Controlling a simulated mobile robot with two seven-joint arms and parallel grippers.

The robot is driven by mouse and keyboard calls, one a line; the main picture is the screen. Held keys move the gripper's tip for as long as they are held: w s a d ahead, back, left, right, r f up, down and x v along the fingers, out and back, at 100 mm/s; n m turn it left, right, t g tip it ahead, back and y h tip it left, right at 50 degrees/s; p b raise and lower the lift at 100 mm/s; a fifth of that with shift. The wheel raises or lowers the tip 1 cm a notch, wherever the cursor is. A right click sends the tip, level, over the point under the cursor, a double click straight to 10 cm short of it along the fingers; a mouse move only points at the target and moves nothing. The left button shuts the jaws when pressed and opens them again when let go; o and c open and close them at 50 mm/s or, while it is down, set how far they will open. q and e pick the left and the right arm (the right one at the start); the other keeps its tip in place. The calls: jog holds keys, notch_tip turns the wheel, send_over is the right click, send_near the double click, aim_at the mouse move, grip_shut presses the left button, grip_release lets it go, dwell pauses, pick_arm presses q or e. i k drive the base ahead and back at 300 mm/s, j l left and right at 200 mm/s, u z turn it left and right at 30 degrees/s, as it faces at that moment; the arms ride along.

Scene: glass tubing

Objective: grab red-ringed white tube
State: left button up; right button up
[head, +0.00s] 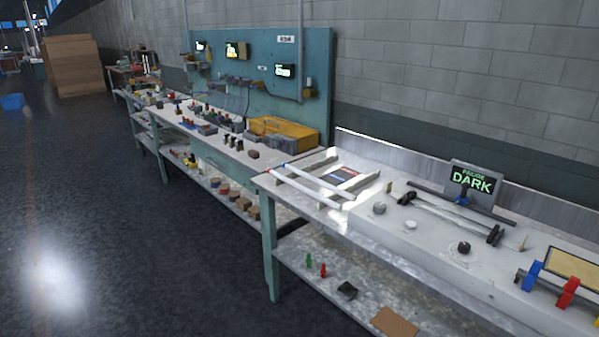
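Two white tubes lie side by side on a light rack at the left end of the near bench in the head view. The nearer one, the red-ringed white tube (305,190), seems to have a small red mark at its left end. The other white tube (318,180) lies just behind it and seems to have a blue mark at its left end. The marks are very small, so the ring colours are hard to read. Neither of my grippers is in view.
The near bench (272,184) carries a fixture with dark clamps (494,235), round knobs (464,248) and a "DARK" screen (473,183). Blue (531,275) and red (567,292) holders stand at right. Open dark floor (120,240) lies at left.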

aim_at(334, 205)
jog(key=i+j+u, duration=0.25)
jog(key=i, duration=0.2)
jog(key=i+j+u, duration=0.1)
jog(key=i+u, duration=0.15)
jog(key=i, duration=0.15)
